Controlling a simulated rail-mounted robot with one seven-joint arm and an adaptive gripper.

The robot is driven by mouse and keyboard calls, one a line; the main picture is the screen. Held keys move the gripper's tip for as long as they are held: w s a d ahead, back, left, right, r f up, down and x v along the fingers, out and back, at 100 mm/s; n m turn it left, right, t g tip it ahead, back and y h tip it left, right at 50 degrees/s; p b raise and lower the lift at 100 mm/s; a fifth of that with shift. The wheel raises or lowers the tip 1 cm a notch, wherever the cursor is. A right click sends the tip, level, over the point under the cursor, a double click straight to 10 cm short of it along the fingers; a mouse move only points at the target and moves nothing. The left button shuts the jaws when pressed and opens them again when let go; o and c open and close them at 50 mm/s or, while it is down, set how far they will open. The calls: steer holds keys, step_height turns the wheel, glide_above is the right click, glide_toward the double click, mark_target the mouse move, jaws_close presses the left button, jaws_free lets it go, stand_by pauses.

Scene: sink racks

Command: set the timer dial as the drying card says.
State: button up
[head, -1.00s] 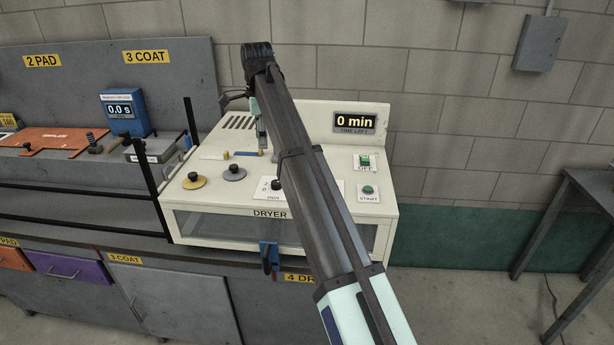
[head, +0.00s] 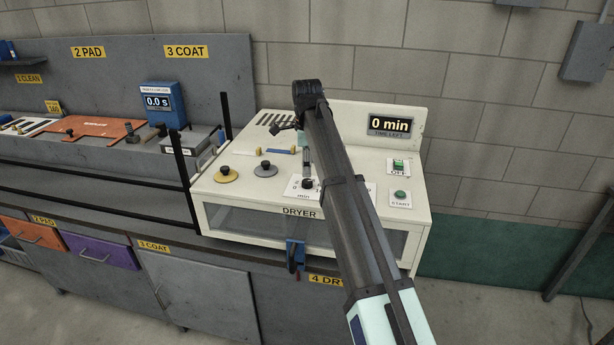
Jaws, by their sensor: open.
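The timer dial (head: 307,184) is a small dark knob on a white panel marked in minutes, on top of the cream dryer (head: 222,215). The arm partly covers this panel, and the dial's setting is too small to read. My gripper (head: 281,126) is small and dark, above the back of the dryer top, behind and apart from the dial. It is open, and I see nothing in it. The dryer's display (head: 390,124) reads 0 min. I cannot pick out the drying card.
A green START button (head: 400,195) and a green OFF switch (head: 398,167) are at the right. A blue clamp (head: 295,254) hangs at the dryer's front. Black posts stand at its left.

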mark_target(307, 181)
steer(key=shift+f+p, duration=0.55)
steer(key=shift+f, duration=2.05)
steer(key=shift+c, duration=0.4)
steer(key=c, duration=1.1)
